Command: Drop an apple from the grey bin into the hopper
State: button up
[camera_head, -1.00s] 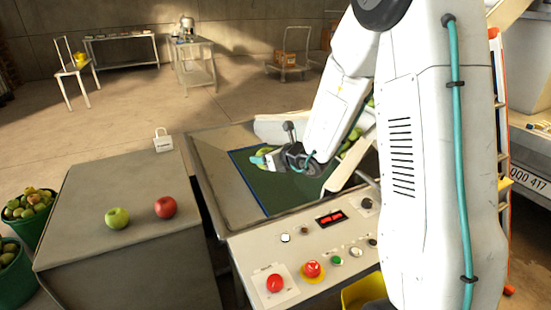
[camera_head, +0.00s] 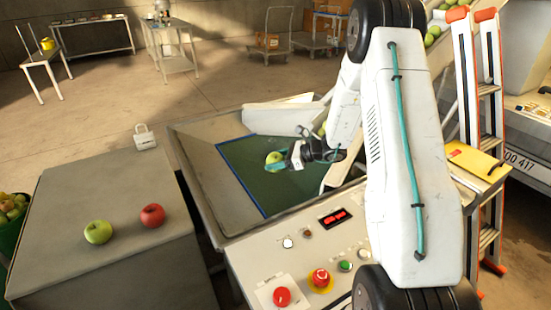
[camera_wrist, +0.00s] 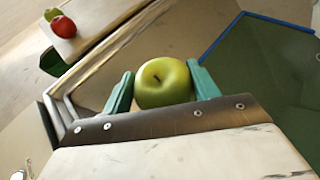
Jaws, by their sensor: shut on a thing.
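My gripper (camera_head: 284,160) has teal fingers shut on a green apple (camera_head: 274,157). The held apple also shows in the wrist view (camera_wrist: 163,83), between the two teal fingers. My gripper is over the hopper (camera_head: 205,190), a grey metal tray with a dark green floor edged in blue. In the head view the apple appears over the green floor; its height above it is hard to tell. A second green apple (camera_head: 98,232) and a red apple (camera_head: 152,215) rest on the grey box top (camera_head: 60,200) left of the hopper. The grey bin is not clearly identifiable.
A green basket of fruit (camera_head: 12,215) is at far left. An orange-and-grey ladder (camera_head: 490,130) stands right.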

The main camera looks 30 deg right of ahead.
aim_at(277, 172)
jog(key=shift+f, duration=2.75)
jog(key=o, duration=1.1)
jog(key=shift+o, duration=0.2)
jog(key=shift+d, duration=0.1)
jog(key=v, duration=0.7)
jog(key=shift+s+d+r, duration=0.2)
jog(key=shift+s+r, duration=0.05)
